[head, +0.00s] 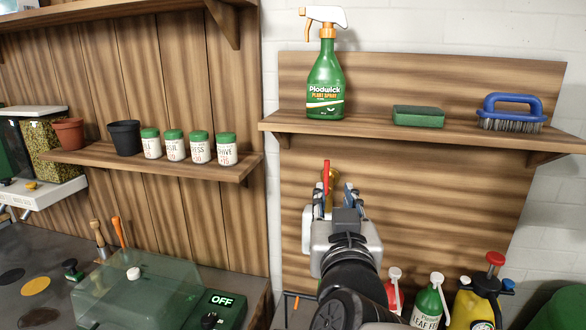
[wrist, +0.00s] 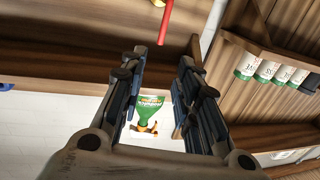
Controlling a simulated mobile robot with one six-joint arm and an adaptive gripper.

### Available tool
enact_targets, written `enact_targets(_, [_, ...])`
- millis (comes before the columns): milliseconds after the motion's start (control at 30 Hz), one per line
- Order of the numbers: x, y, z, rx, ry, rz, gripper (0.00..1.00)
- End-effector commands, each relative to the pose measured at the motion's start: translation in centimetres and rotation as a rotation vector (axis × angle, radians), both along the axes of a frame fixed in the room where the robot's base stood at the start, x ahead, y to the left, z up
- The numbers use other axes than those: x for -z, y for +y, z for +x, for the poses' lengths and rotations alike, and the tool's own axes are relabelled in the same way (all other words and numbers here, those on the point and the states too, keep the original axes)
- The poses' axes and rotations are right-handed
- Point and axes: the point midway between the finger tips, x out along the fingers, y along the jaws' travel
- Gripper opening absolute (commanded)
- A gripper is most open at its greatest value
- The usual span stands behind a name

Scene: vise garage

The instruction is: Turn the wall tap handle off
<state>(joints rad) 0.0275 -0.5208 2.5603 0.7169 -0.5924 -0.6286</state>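The wall tap has a long red handle (head: 326,174) that stands roughly upright in the head view, in front of the wooden back panel below the shelf. A little of the brass-coloured tap body (head: 333,184) shows, and my gripper hides the rest. My gripper (head: 334,190) is at the tap, its two fingers apart with nothing held between them. In the wrist view the red handle (wrist: 166,18) lies beyond the fingertips of my gripper (wrist: 160,62), near the top edge. I cannot tell whether a finger touches it.
Above the tap, a shelf (head: 270,127) holds a green spray bottle (head: 325,85), a sponge (head: 418,117) and a blue brush (head: 512,112). Several bottles, including a yellow sprayer (head: 474,307), stand below right. A left shelf (head: 100,158) holds pots and several jars.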

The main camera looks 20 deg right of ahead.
Motion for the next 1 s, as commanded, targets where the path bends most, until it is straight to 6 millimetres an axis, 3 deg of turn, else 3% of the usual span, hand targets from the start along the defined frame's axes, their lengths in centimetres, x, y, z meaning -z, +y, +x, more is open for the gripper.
enact_targets(700, [-0.4,-3.3,8.0,-0.005,0.006,0.003,0.3])
enact_targets(1000, [-0.6,-4.0,9.6,0.0,0.006,0.001,0.3])
